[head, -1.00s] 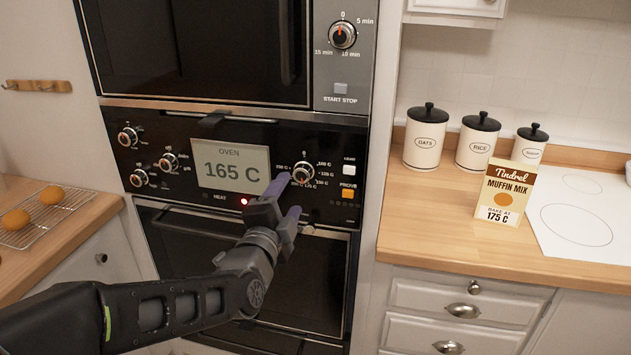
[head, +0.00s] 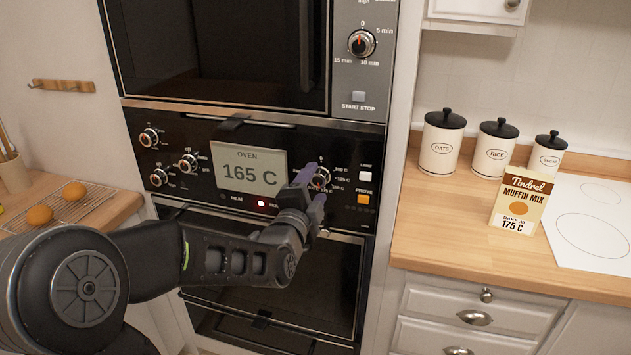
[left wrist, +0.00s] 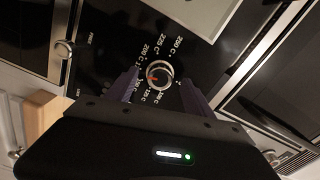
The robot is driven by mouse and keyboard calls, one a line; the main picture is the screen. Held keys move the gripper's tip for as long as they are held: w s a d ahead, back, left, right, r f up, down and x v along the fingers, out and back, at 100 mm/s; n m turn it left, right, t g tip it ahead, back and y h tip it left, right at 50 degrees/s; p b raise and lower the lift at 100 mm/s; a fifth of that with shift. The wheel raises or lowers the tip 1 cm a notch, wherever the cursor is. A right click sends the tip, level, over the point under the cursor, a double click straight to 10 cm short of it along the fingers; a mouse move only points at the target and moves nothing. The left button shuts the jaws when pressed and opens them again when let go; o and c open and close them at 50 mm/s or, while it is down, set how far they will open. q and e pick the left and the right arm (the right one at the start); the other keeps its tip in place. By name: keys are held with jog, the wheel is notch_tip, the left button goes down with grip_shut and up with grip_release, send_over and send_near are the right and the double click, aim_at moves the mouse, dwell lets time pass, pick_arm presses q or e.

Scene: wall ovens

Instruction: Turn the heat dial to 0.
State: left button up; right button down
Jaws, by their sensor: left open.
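The heat dial (head: 321,179) is a round knob with a silver rim on the black oven panel, right of the display. In the head view my left gripper partly covers it. In the left wrist view the dial (left wrist: 159,73) shows an orange-red mark and temperature labels around it. The oven display (head: 249,172) reads 165 C. My left gripper (head: 312,188) is open, with its purple fingers at the dial. In the left wrist view the fingers (left wrist: 159,84) stand on either side of the dial; whether they touch it I cannot tell. My right gripper is not in view.
A red light (head: 261,203) glows below the display. An orange button (head: 364,199) sits right of the dial, and other knobs (head: 188,162) are left of the display. The oven door (head: 330,280) is below. A muffin mix box (head: 519,205) reading 175 C stands on the right counter.

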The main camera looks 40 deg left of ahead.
pick_arm(q)
jog(key=shift+w+a, duration=0.2)
jog(key=shift+w, duration=0.25)
jog(key=shift+c, duration=0.2)
grip_shut()
jog(key=shift+f, duration=0.1)
